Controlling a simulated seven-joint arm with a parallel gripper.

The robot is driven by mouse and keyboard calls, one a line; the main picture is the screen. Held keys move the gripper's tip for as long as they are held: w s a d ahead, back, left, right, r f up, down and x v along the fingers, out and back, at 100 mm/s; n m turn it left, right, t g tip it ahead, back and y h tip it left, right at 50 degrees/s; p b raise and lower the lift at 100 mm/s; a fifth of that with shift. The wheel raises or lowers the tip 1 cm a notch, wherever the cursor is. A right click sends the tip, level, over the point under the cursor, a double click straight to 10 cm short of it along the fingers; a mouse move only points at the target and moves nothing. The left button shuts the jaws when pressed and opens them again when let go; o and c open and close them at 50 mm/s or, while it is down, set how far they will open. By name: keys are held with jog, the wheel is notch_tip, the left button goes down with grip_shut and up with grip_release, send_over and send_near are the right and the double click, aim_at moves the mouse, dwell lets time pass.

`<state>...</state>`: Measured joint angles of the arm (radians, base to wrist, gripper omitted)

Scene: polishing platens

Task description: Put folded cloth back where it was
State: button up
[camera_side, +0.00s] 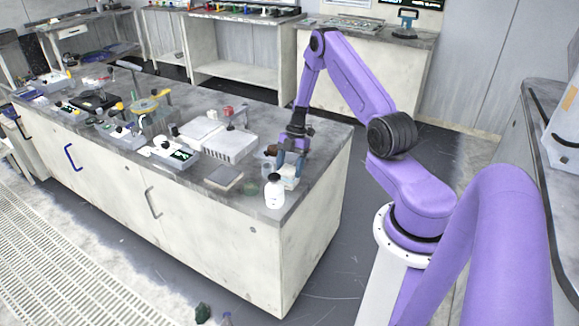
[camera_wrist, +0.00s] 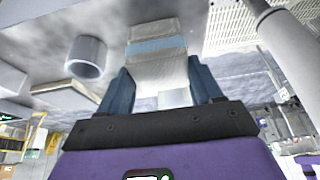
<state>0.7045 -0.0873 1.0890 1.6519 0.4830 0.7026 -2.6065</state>
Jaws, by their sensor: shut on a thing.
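The folded cloth, white with a pale blue band, is between the two blue fingers of my gripper (camera_side: 291,158) near the right end of the bench. In the wrist view the cloth (camera_wrist: 158,72) stretches away from between the fingertips of my gripper (camera_wrist: 160,88). My gripper is shut on it. In the side view the cloth (camera_side: 289,182) shows just below the fingers, behind and right of a white bottle. I cannot tell whether its underside touches the bench top.
The white bottle (camera_side: 274,192) stands close in front of the cloth. A clear cup (camera_wrist: 87,57) stands beside it. A flat grey block (camera_side: 224,178), a green dish (camera_side: 250,188) and a white box-shaped device (camera_side: 230,147) are to the left. The bench's right corner (camera_side: 325,150) is bare.

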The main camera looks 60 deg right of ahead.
jog(key=o, duration=1.2)
jog(key=v, duration=1.2)
jog(key=s+a+r+m+h, duration=0.1)
jog(key=a+r, duration=0.2)
jog(key=a, duration=0.5)
jog(key=s+a+r+g+h, duration=0.1)
jog(key=a+r, duration=0.3)
jog(key=a, duration=0.4)
jog(key=s+a+r+m+h, duration=0.1)
jog(key=a+r, duration=0.2)
jog(key=a, duration=0.5)
jog(key=s+a+r+m, duration=0.1)
jog(key=s+a+r, duration=0.3)
jog(key=s+a, duration=0.5)
jog(key=s, duration=0.4)
jog(key=s+m+t, duration=0.1)
jog(key=s, duration=0.4)
jog(key=s+a+r+m+h, duration=0.1)
jog(key=s, duration=0.4)
jog(key=shift+s, duration=0.2)
